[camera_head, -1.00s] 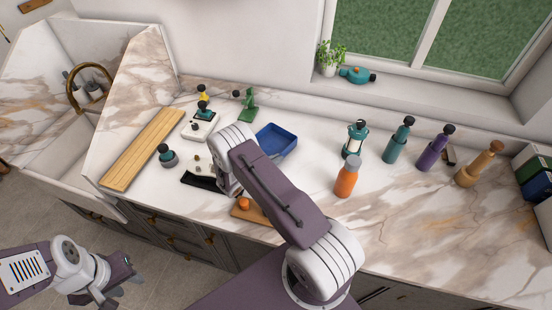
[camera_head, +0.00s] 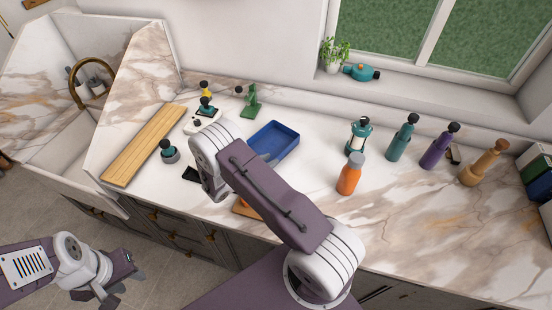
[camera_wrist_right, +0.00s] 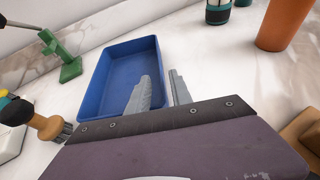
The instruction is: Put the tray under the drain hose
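The blue tray (camera_head: 285,140) is a shallow open box on the counter, partly hidden by my right forearm in the head view. It also shows in the right wrist view (camera_wrist_right: 105,75). My right gripper (camera_wrist_right: 160,82) is open, with its two fingers apart at the tray's right wall. The left finger overlaps the tray's inside and the right finger is outside it; contact is unclear. My right fingertips are mostly hidden in the head view. My left gripper (camera_head: 122,283) is open and empty, low over the floor. I cannot make out a drain hose for sure.
A green stand (camera_head: 251,103) is just behind the tray. A slatted wooden board (camera_head: 144,145) lies toward the sink. An orange bottle (camera_head: 349,174), a lantern (camera_head: 358,136) and several bottles stand to the right. The right front counter is clear.

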